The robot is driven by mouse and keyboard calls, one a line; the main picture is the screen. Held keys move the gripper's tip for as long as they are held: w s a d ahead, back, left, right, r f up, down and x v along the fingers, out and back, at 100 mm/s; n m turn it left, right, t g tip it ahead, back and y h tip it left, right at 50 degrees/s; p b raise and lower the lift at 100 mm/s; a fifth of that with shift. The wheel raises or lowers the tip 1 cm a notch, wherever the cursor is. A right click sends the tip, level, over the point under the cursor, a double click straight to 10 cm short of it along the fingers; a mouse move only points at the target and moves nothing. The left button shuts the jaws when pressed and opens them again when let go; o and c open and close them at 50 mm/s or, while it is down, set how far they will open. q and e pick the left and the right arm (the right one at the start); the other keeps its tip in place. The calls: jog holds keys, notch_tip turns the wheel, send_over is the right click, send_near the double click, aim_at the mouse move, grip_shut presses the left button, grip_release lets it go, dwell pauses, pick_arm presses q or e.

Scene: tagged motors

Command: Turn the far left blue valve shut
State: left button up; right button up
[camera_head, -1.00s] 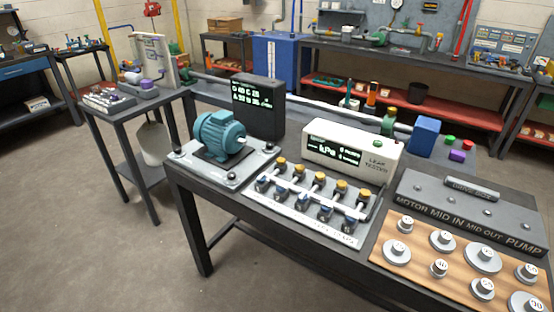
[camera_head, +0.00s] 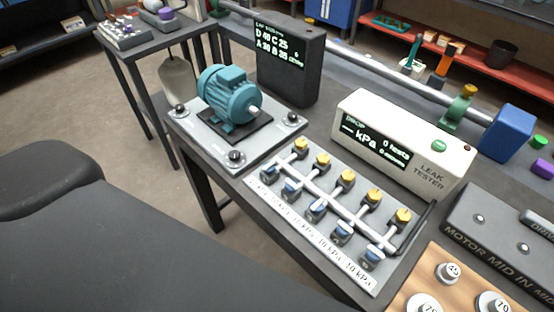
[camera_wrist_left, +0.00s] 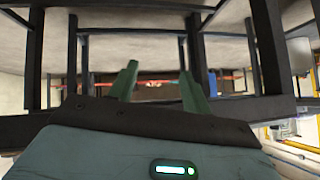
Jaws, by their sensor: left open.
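The far left blue valve (camera_head: 270,170) is at the left end of a row of several blue-handled valves on a pale manifold panel (camera_head: 325,248) in the head view. A yellow-capped fitting (camera_head: 300,146) stands behind it on the same pipe branch. Nothing touches the valve. Its exact handle angle is too small to tell. My left gripper (camera_wrist_left: 157,75) shows in the left wrist view with two green fingers apart and nothing between them. It is outside the head view, and the valves cannot be made out in the wrist view. My right gripper is not in view.
A teal motor (camera_head: 228,97) on a grey plate stands left of and behind the valves. A white leak tester (camera_head: 403,143) stands behind them. A dark display box (camera_head: 290,62) is farther back. A wooden board (camera_head: 425,284) with weights lies at the right. Floor is open at the left.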

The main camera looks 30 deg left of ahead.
pick_arm(q)
jog(key=w+a+m+t+y+b, duration=0.1)
jog(key=w+a+m+t+b, duration=0.15)
jog(key=w+a+m, duration=0.25)
jog(key=m+t+h+b, duration=0.5)
jog(key=m+h+b, duration=0.35)
jog(key=m, duration=1.95)
send_near(263, 169)
jog(key=w+r, duration=0.1)
jog(key=w, duration=0.1)
jog(key=m, duration=0.1)
jog(key=w+d+m+g, duration=0.1)
jog(key=m, duration=0.1)
jog(key=shift+w+d+h, duration=0.1)
jog(key=shift+d+h, duration=0.15)
jog(key=shift+w+f+m, duration=0.1)
jog(key=shift+f+m, duration=0.05)
jog(key=shift+m, duration=0.45)
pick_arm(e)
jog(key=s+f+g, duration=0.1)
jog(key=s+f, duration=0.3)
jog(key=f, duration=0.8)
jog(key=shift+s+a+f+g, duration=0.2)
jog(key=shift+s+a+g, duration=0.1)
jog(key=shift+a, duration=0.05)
pick_arm(q)
jog(key=shift+p+x, duration=0.4)
jog(key=shift+x, duration=3.5)
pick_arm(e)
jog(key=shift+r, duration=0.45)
